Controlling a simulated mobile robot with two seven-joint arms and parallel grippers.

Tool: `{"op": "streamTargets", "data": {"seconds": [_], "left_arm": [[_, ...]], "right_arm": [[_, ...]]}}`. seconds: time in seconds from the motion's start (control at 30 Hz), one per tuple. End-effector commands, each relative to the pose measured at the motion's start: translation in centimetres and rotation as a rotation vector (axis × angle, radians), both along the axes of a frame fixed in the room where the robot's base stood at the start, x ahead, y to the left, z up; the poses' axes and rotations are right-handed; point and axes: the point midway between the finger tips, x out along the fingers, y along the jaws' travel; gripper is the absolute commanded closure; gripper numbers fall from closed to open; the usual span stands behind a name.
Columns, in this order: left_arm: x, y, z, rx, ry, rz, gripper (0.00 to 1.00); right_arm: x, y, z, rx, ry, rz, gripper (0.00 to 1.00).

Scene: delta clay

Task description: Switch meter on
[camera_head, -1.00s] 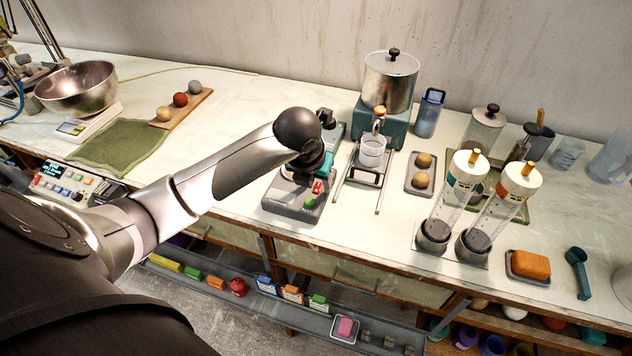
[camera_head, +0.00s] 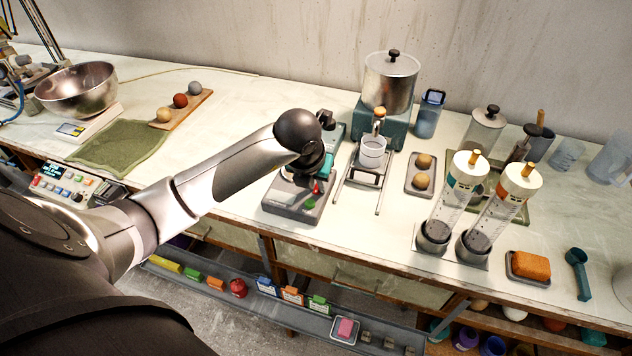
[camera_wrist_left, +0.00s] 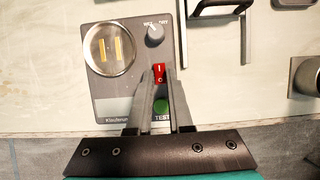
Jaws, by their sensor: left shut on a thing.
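The meter (camera_head: 283,200) is a dark grey box near the bench's front edge. In the left wrist view, the meter (camera_wrist_left: 116,98) shows a round window with two brass strips, a WET/DRY knob (camera_wrist_left: 155,34), a red rocker switch (camera_wrist_left: 159,74) marked I and O, and a green TEST button (camera_wrist_left: 161,106). My left gripper (camera_wrist_left: 160,78) is shut on the red switch, one dark finger on each side. In the head view, my left gripper (camera_head: 311,184) reaches down over the meter's right part and hides most of the switch. My right gripper is out of view.
A metal stand with a clear cup (camera_head: 372,152) is close on the meter's right. A tray with two clay balls (camera_head: 422,170) and two tilted cylinders (camera_head: 455,190) stand further right. A green cloth (camera_head: 118,140) lies left. A teal-based pot (camera_head: 390,85) stands behind.

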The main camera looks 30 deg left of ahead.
Motion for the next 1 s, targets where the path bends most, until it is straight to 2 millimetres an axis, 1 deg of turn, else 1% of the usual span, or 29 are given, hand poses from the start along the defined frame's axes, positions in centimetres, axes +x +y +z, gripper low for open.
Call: {"op": "streamTargets", "data": {"seconds": [0.23, 0.43, 0.7, 1.0], "left_arm": [[0.2, 0.1, 0.2, -0.005, 0.024, 0.001, 1.00], [0.6, 0.2, 0.4, -0.033, 0.140, 0.003, 1.00], [1.0, 0.3, 0.2, -0.069, 0.292, 0.002, 1.00], [1.0, 0.3, 0.2, -0.085, 0.356, 0.000, 1.00]], "right_arm": [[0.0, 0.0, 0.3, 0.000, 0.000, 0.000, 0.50], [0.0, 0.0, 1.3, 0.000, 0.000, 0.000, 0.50], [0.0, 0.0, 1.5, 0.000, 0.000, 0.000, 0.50], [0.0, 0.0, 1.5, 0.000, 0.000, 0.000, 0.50]]}}
